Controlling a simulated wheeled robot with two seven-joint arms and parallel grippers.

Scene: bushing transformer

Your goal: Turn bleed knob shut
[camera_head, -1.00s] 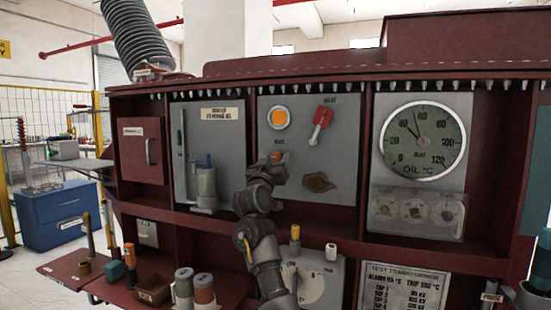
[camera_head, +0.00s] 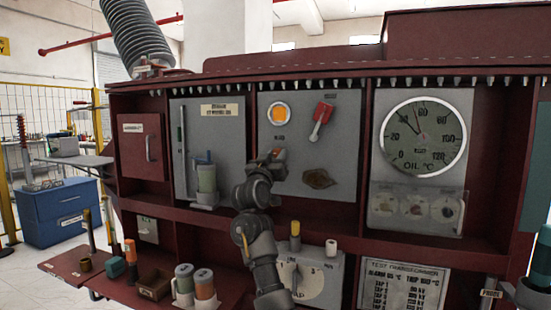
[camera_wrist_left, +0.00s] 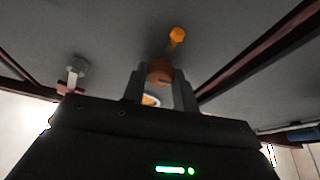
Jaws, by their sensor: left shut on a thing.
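My left gripper (camera_head: 273,157) reaches up to the grey panel (camera_head: 345,155) under the orange lamp (camera_head: 280,116), its fingertips at a small orange piece. The left wrist view shows my left gripper (camera_wrist_left: 160,82) from close behind. Its two fingers stand on either side of a round orange-brown knob (camera_wrist_left: 160,71), which I take for the bleed knob. The gripper is shut on it, and the fingers hide its sides. A smaller orange piece (camera_wrist_left: 176,36) sticks out beyond the knob. How far the knob is turned cannot be read. My right gripper is not in view.
A red lever (camera_head: 322,117) and a brown oval part (camera_head: 319,179) are to the right on the same panel. A cylinder unit (camera_head: 205,182) stands to the left. A shelf edge (camera_head: 340,232) runs below, with a dial box (camera_head: 310,272) under it.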

